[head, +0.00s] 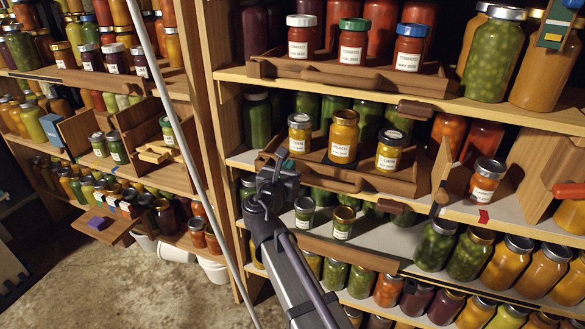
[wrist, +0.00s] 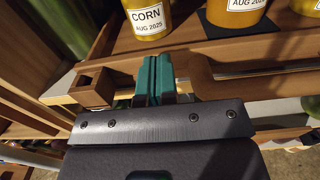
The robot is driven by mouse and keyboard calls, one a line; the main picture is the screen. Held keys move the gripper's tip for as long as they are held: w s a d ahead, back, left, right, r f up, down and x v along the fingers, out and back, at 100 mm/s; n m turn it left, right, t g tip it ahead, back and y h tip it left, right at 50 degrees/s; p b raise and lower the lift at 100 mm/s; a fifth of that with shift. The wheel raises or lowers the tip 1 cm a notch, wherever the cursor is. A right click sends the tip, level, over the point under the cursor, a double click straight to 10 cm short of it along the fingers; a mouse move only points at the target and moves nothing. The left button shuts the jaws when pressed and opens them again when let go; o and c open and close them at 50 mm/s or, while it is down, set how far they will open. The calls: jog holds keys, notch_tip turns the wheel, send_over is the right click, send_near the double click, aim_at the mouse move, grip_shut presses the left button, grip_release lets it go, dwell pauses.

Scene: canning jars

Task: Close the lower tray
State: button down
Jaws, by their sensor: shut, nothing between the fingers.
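The lower tray (head: 322,172) is a wooden tray on the middle shelf, sticking out past the shelf's front edge. It holds three jars of yellow and orange contents, with a corn jar (head: 299,134) at its left. In the wrist view the tray's front (wrist: 225,52) runs across the top, with the corn jar (wrist: 147,18) on it. My gripper (head: 288,166) is at the left part of the tray's front. Its teal fingers (wrist: 154,72) are together and empty, close against the front wood; I cannot tell whether they touch.
An upper tray (head: 345,74) with three tomato jars is above. Two small jars (head: 305,212) stand on the shelf below, near my arm. A carrot jar (head: 487,178) stands to the right. A pale pole (head: 185,140) crosses on the left.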

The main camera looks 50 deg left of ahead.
jog(key=v, duration=1.3)
jog(key=shift+s+d, duration=0.15)
jog(key=shift+r, duration=0.1)
